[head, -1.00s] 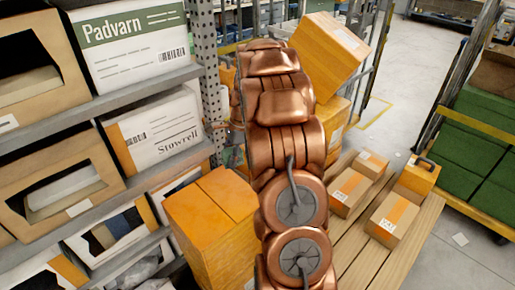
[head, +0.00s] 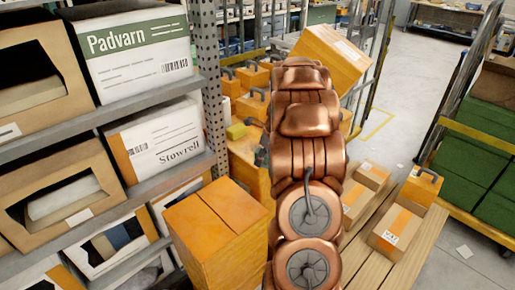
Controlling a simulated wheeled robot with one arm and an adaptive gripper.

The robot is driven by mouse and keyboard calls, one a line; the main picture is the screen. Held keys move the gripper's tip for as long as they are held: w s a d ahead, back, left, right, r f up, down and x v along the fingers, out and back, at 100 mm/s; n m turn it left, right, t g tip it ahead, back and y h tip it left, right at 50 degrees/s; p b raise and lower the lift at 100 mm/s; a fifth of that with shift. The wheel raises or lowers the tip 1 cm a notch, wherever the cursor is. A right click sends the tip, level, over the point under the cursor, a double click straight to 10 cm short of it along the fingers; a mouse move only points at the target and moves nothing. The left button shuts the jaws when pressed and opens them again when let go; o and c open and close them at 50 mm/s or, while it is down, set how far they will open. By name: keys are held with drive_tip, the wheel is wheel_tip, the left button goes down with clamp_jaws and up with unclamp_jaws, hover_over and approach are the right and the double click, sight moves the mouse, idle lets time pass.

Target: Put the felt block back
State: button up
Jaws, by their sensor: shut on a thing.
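My copper arm (head: 305,150) rises through the middle of the head view. My gripper does not show; the far end of the arm is hidden behind its own links. I cannot make out for certain which thing is the felt block. A small yellow-green block (head: 236,131) lies on an orange box (head: 246,158) just left of the arm, and it may be the felt block. Nothing visible touches it from above.
Several orange pieces with grey handles (head: 252,105) stand behind it. A rack with cartons (head: 138,50) fills the left. A large orange box (head: 215,225) stands in front. Cartons (head: 395,232) lie on a wooden slatted surface (head: 372,268) at right. A trolley with green crates (head: 470,155) is beyond.

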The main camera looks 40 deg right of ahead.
drive_tip(key=w+d+p, duration=0.1)
drive_tip(key=w+d, duration=0.1)
drive_tip(key=w, duration=0.1)
drive_tip(key=w+d, duration=0.2)
drive_tip(key=w+d+f+p, duration=0.1)
drive_tip(key=w+d, duration=0.1)
drive_tip(key=w, duration=0.1)
drive_tip(key=shift+w+p, duration=0.3)
drive_tip(key=shift+f+p, duration=0.75)
drive_tip(key=shift+f, duration=0.95)
drive_tip(key=shift+f, duration=0.15)
drive_tip(key=o, duration=1)
drive_tip(key=b+v, duration=0.3)
drive_tip(key=v, duration=0.9)
drive_tip(key=shift+d, duration=0.1)
